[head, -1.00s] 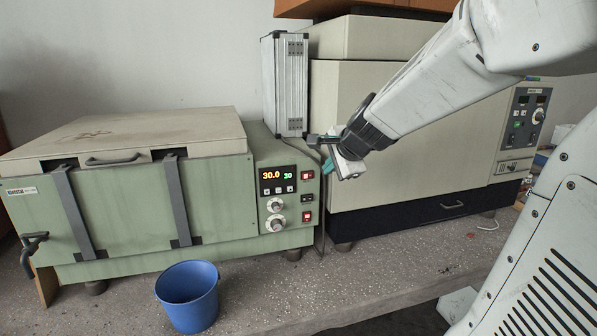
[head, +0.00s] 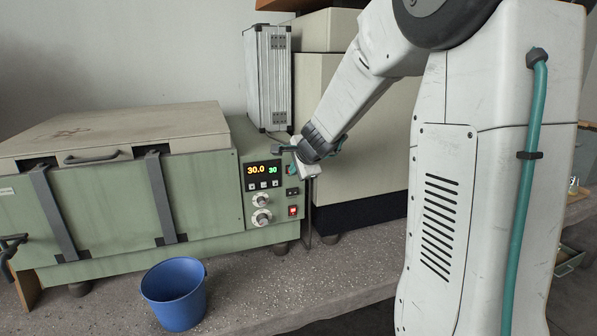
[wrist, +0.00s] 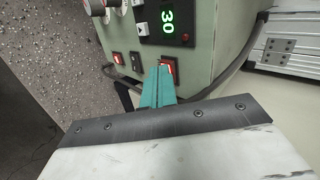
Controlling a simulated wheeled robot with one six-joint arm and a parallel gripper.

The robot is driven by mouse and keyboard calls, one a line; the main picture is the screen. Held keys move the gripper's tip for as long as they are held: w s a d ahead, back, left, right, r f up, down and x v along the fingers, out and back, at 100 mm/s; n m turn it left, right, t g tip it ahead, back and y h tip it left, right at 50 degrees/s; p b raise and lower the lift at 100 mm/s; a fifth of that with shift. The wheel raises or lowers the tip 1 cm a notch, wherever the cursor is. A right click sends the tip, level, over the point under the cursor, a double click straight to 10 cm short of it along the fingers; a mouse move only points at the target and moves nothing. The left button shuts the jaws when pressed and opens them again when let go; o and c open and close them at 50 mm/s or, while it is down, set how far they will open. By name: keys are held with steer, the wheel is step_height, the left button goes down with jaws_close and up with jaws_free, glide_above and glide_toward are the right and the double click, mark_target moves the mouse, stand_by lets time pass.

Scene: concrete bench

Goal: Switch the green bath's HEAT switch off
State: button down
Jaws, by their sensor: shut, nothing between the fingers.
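The green bath (head: 110,205) stands at the left with its lid down. Its control panel (head: 262,220) shows 30.0 in orange and 30 in green. An upper red-lit switch, mostly hidden by my gripper in the head view, shows in the wrist view (wrist: 168,66). Below it are a dark switch (head: 293,192) and a lower red-lit switch (head: 293,211). No switch label is readable, so I cannot tell which is HEAT. My gripper (head: 292,169) is shut and empty. Its teal fingertips (wrist: 160,70) are right at the upper switch; I cannot tell whether they touch it.
Two knobs (head: 261,209) sit left of the lower switches. A blue bucket (head: 176,295) stands in front of the bath. A silver case (head: 268,80) stands behind the panel, and a large beige oven (head: 340,120) stands to the right. A dark cable runs beside the panel.

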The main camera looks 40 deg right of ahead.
steer(key=shift+w, duration=0.15)
steer(key=shift+w+a+r, duration=0.2)
steer(key=shift+w+r, duration=0.05)
steer(key=shift+w, duration=0.05)
stand_by(0.3)
